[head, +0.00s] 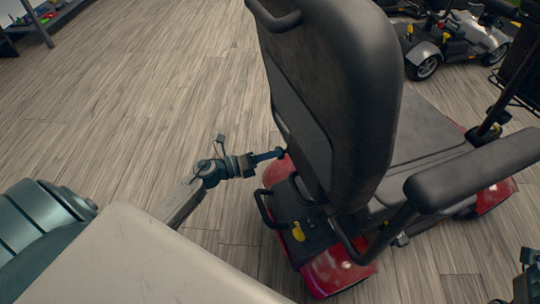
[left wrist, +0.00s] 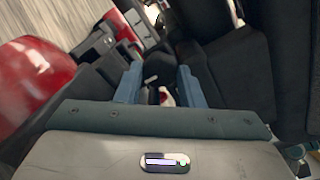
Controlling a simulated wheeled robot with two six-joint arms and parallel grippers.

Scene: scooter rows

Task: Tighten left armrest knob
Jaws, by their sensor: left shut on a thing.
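A mobility scooter with a black seat (head: 345,95) and red body (head: 335,272) stands in front of me, seen from behind. My left gripper (head: 277,154) reaches to the left side of the seat back, its fingertips close to the seat's lower left edge. The left wrist view shows its two blue fingers (left wrist: 159,72) shut on a small dark part between them, in the place of the left armrest knob (left wrist: 151,94). The knob's shape is mostly hidden by the fingers and shadow. In the head view the knob cannot be made out.
The padded right armrest (head: 475,170) sticks out on the right. A black bar loop (head: 265,208) stands below my left gripper. More scooters (head: 450,40) are parked at the back right. The wooden floor (head: 130,90) on the left is clear. A dark part at the bottom right edge may be my right arm.

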